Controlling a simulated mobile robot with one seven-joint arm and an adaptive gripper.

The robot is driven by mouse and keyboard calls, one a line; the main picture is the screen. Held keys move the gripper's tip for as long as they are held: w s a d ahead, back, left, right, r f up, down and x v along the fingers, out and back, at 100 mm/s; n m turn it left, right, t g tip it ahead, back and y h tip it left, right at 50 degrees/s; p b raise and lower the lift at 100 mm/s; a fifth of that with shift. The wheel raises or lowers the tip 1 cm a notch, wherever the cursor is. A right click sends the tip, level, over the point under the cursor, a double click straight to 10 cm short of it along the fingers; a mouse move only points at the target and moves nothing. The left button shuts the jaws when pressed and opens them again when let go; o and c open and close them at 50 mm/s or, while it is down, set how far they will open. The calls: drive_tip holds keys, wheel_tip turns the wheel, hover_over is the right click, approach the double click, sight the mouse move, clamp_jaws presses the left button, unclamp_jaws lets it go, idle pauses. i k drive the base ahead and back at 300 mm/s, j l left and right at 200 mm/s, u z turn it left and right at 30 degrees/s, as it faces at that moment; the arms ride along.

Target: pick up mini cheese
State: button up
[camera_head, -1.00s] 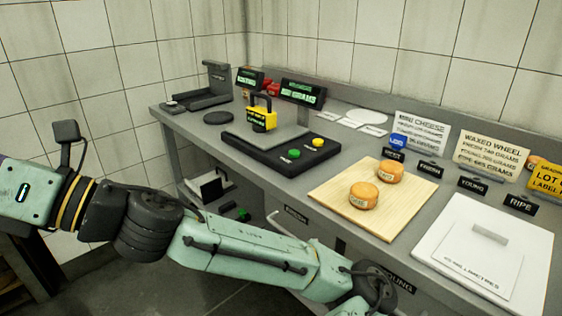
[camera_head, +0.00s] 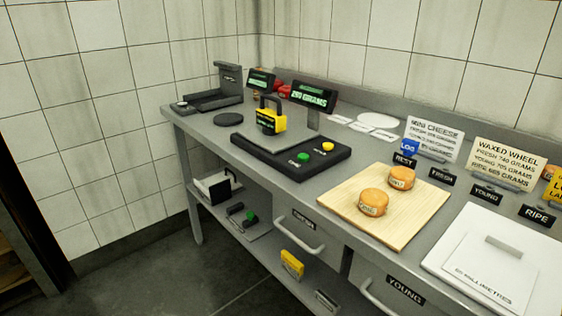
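Two small round orange cheeses with pale labels sit on a light wooden board (camera_head: 410,235) on the grey bench. The nearer mini cheese (camera_head: 373,202) is near the board's middle. The farther mini cheese (camera_head: 401,178) is close behind it, to the right. Both lie flat. My gripper and arm are out of view, so I cannot tell whether the gripper is open or holds anything.
A black scale (camera_head: 290,158) bears a yellow weight (camera_head: 271,122) left of the board. A white lidded slab (camera_head: 490,262) lies to its right. Sign cards (camera_head: 505,166) and small black labels stand behind. A lower shelf (camera_head: 238,228) and drawer handles are below.

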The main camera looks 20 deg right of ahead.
sight(402, 178)
drive_tip(key=i+l+z, duration=0.15)
drive_tip(key=z, duration=0.25)
drive_tip(key=i+l+z, duration=0.1)
drive_tip(key=i+z, duration=0.4)
drive_tip(key=z, duration=0.3)
drive_tip(key=k+j+z, duration=0.3)
drive_tip(key=z, duration=0.15)
drive_tip(key=k+j+z, duration=0.3)
drive_tip(key=z, duration=0.15)
drive_tip(key=k, duration=0.1)
